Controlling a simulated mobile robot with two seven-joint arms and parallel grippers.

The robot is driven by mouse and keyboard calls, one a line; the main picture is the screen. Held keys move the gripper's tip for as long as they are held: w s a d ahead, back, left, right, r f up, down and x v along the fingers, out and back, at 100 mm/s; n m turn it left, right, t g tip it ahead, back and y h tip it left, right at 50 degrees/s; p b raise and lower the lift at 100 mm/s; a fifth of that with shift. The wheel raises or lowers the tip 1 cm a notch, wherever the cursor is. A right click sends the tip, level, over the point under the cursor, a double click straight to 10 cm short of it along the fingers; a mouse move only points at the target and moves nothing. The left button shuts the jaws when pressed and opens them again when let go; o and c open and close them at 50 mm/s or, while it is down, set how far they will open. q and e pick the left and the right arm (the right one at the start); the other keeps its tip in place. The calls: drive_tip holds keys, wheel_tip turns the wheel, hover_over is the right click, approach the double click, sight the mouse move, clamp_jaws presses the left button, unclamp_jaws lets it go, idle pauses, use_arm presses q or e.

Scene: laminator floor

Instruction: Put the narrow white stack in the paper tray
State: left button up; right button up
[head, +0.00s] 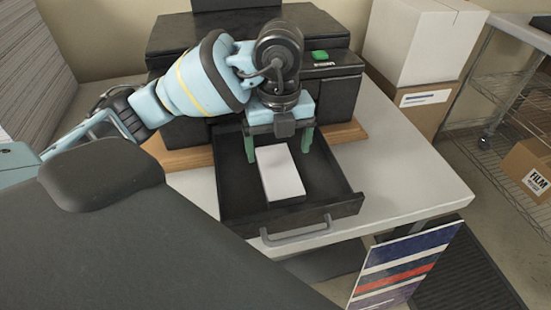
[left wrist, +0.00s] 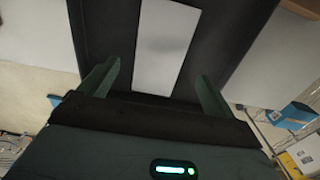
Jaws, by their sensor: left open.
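The narrow white stack (head: 280,173) lies flat inside the black paper tray (head: 237,189), which is pulled out at the front of the black machine. The stack also shows in the left wrist view (left wrist: 166,45), lying on the dark tray floor (left wrist: 108,38). My left gripper (head: 279,150) is above the back part of the tray, pointing down, with its green fingers apart. In the left wrist view the fingers (left wrist: 157,90) stand on either side of the stack's near end, with gaps to it. The fingers hold nothing. My right gripper is not in view.
The black machine (head: 330,85) with a green button stands on a wooden board on a white table (head: 400,170). White and brown boxes (head: 420,50) stand at the back right. A wire shelf (head: 505,90) holds a FILM box (head: 530,168). A striped panel (head: 405,265) is below the table's front.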

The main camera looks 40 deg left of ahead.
sight(278, 169)
use_arm(q)
wheel_tip(278, 169, up, 6)
drive_tip(key=shift+p, duration=0.5)
drive_tip(key=shift+c, duration=0.3)
idle(0.7)
